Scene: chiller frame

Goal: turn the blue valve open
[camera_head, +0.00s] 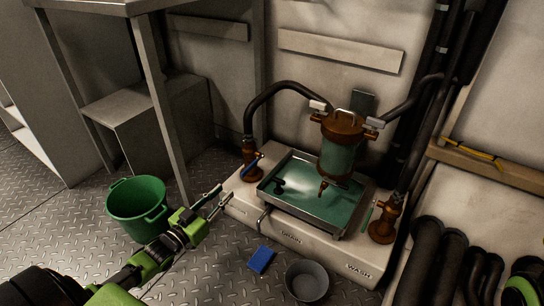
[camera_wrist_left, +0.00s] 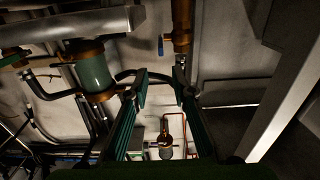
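The blue valve handle (camera_head: 252,163) is a thin lever on the brown left valve body (camera_head: 253,172), at the left end of the pale base. It slants up to the right. In the left wrist view the blue handle (camera_wrist_left: 161,46) hangs beside the brown pipe, just beyond the fingertips. My left gripper (camera_head: 225,193) is open and empty, left of and nearer than the valve, apart from it. The left wrist view also shows its two fingers (camera_wrist_left: 160,78) spread, with nothing between them.
A metal tray (camera_head: 348,222) with greenish liquid sits on the base under a brown-capped vessel (camera_head: 338,160). A second valve (camera_head: 384,220) stands at the right. A green bucket (camera_head: 137,205), blue block (camera_head: 262,259) and grey bowl (camera_head: 307,281) are on the floor. A table leg (camera_head: 163,105) rises behind.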

